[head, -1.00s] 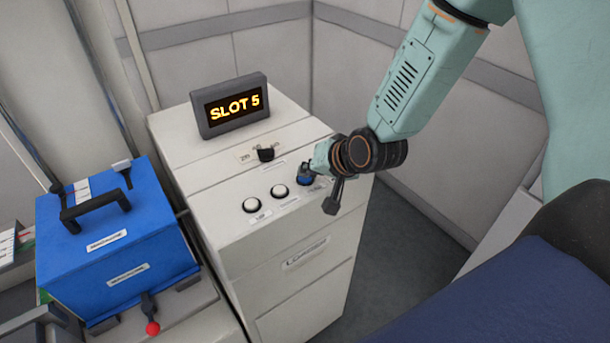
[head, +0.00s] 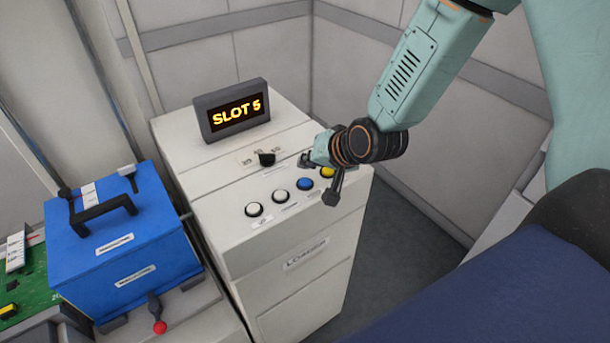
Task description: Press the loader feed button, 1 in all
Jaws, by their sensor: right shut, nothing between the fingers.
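The white loader cabinet (head: 215,185) stands in the middle with a "LOADER" label on its front. Along its top front edge is a row of buttons: a white one (head: 254,209), another white one (head: 280,197), a blue one (head: 305,184) and a yellow one (head: 327,172). Their labels are too small to read. My right gripper (head: 306,160) is shut and empty. In the picture its tip lies behind the blue and yellow buttons, and part of it overlaps the yellow one's edge. The blue button is uncovered. My left gripper is out of view.
A dark display (head: 232,111) reading "SLOT 5" and a black knob (head: 266,158) sit on the cabinet top. A green board (head: 35,285) lies at far left. Walls close the back.

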